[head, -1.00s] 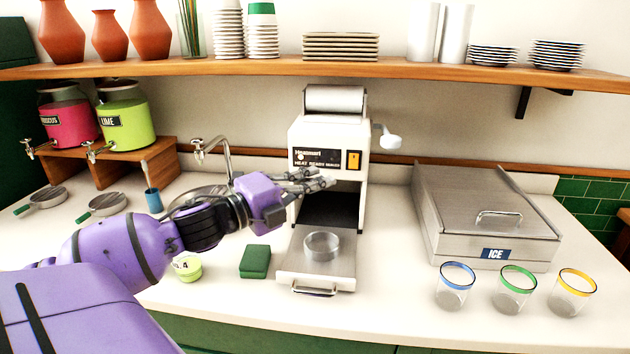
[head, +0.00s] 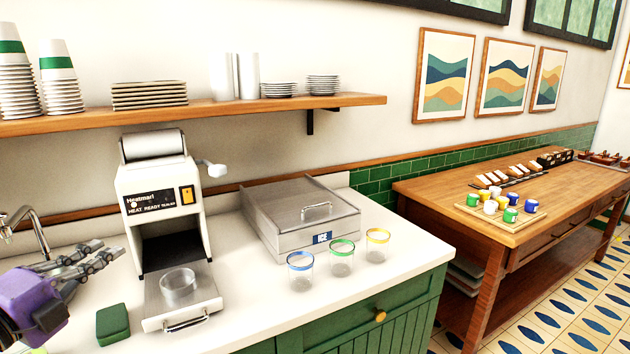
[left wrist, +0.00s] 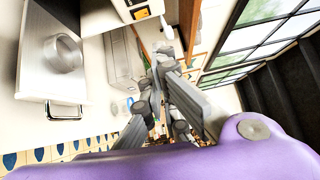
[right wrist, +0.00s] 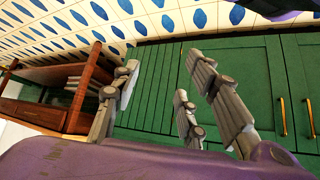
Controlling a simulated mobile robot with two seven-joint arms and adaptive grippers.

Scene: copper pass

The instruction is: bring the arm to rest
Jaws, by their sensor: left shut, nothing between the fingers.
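My left gripper (head: 121,252) is at the lower left of the head view, above the counter and just left of the white heat sealer (head: 160,200). Its fingers are shut and empty. They also show in the left wrist view (left wrist: 160,62), pointing away from the camera. My right gripper (right wrist: 160,78) shows only in the right wrist view. Its fingers are spread apart with nothing between them, in front of the green cabinet doors (right wrist: 270,75). My right arm is not in the head view.
A clear round cup (head: 178,286) sits on the sealer's pulled-out tray. A green block (head: 112,323) lies in front of my left gripper. A steel ice bin (head: 290,215) and three rimmed glasses (head: 341,258) stand to the right. A wooden table (head: 450,205) is beyond.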

